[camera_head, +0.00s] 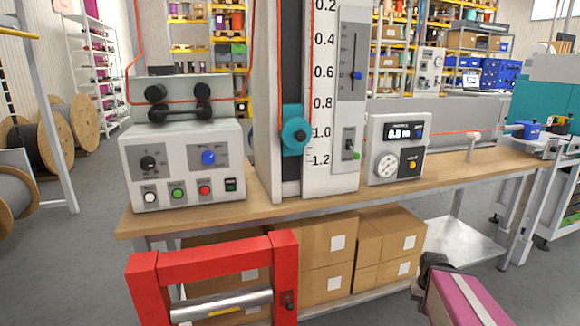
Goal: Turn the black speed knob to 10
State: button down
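The black speed knob (148,163) sits on the left side of the front panel of a white control box (184,135) at the left end of the workbench. Its pointer and scale marks are too small to read. To its right on the same panel is a blue knob (208,157). Below them is a row of buttons: white (150,197), green (177,194) and red (204,190), with a dark switch (230,185) at the right. My gripper is not in view.
A red frame with a silver roller (222,305) stands in front of the bench (330,198). A tall scale column (330,100) with a teal pulley (295,132) stands right of the box. A magenta object (465,298) is at bottom right.

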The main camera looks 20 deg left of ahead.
aim_at(147, 163)
jog(key=u, duration=2.05)
